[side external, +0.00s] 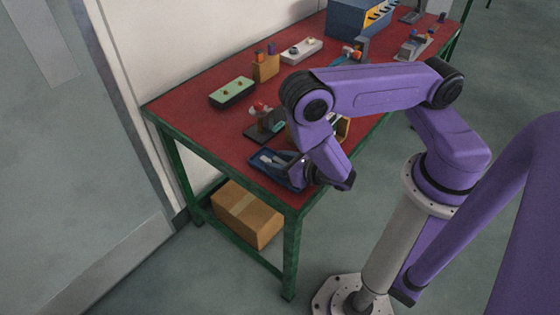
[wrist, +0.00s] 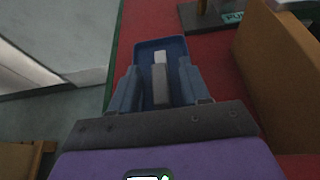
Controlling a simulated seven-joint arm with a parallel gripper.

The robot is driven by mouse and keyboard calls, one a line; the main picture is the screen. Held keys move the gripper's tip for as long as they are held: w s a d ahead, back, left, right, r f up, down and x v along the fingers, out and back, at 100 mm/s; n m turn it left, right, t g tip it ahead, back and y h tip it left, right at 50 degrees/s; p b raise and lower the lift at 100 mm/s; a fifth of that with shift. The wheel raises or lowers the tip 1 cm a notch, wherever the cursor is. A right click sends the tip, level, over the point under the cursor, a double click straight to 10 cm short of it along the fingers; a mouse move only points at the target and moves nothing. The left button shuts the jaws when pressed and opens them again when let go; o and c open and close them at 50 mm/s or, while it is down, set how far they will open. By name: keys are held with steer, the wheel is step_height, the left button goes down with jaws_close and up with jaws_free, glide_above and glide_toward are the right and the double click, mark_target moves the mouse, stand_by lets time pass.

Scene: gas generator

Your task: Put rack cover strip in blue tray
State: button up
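The blue tray (side external: 283,183) sits at the near corner of the red table. It also shows in the wrist view (wrist: 147,46), ahead of and beneath my gripper. A narrow strip, white at one end and grey along the rest, probably the rack cover strip (wrist: 160,80), lies lengthwise over the tray floor between my fingers. A pale piece (side external: 267,160) shows in the tray in the side view. My gripper (wrist: 159,78) is open, with visible gaps between each finger and the strip. In the side view, my wrist hides part of the tray and the fingertips.
A dark-based fixture with a red top (side external: 262,118) stands just behind the tray. A green-topped block (side external: 232,92), a wooden holder (side external: 265,68) and a blue box (side external: 357,20) stand farther back. A tan panel (wrist: 280,70) rises right of my gripper.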

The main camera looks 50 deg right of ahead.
mark_target(281, 162)
steer(key=shift+r, duration=0.2)
steer(key=v, duration=0.6)
steer(key=shift+s+r, duration=0.35)
steer(key=shift+s, duration=0.25)
steer(key=s+d+r+m+g+h, duration=0.1)
steer(key=d+r+m+g+h, duration=0.2)
steer(key=r+m, duration=0.35)
steer(key=s+d+r+m+g+h, duration=0.1)
steer(key=d+r+m+g+h, duration=0.15)
steer(key=r+m+h, duration=0.35)
steer(key=s+a+r+m+g+y, duration=0.4)
steer(key=s+r+m+g+y, duration=0.4)
steer(key=s+m, duration=0.3)
steer(key=shift+s+a+y, duration=0.15)
steer(key=shift+a+y, duration=0.05)
steer(key=shift+y, duration=0.5)
